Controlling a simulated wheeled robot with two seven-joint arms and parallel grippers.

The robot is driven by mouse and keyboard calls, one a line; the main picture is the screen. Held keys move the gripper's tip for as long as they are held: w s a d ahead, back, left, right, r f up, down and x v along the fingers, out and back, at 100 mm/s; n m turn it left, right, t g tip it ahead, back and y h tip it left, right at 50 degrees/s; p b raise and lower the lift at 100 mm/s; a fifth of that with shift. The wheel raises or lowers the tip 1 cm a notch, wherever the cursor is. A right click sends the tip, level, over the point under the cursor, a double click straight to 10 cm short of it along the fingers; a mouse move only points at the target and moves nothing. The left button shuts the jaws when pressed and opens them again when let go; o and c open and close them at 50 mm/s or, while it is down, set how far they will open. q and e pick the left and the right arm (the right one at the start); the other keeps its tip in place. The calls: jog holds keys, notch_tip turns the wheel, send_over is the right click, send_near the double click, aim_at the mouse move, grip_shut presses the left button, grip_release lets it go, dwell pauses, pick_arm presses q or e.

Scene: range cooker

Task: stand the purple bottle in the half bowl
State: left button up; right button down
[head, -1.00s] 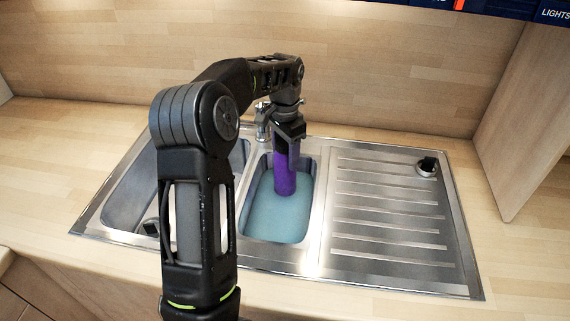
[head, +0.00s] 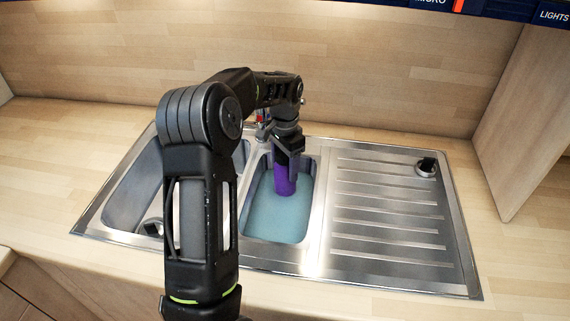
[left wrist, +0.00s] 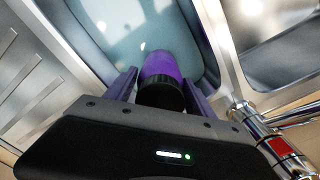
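The purple bottle (head: 285,182) with a black cap is upright inside the half bowl (head: 270,222), the narrower middle basin with a pale blue-green floor. It is toward the bowl's back. I cannot tell whether its base touches the floor. My left gripper (head: 289,155) points down into the bowl, around the bottle's upper part. In the left wrist view the bottle (left wrist: 161,68) sits between the two fingers (left wrist: 160,88), with the cap close to the palm and the fingers appearing to touch its sides. My right gripper is not in view.
A larger basin (head: 130,200) lies left of the half bowl, partly behind my left arm. The tap (left wrist: 268,135) stands close behind the gripper.

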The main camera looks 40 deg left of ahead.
pick_arm(q)
jog(key=o, duration=0.3)
notch_tip(320, 180, up, 12)
jog(key=shift+r, duration=0.2)
dwell(0.5)
jog(key=shift+f, duration=0.1)
dwell(0.7)
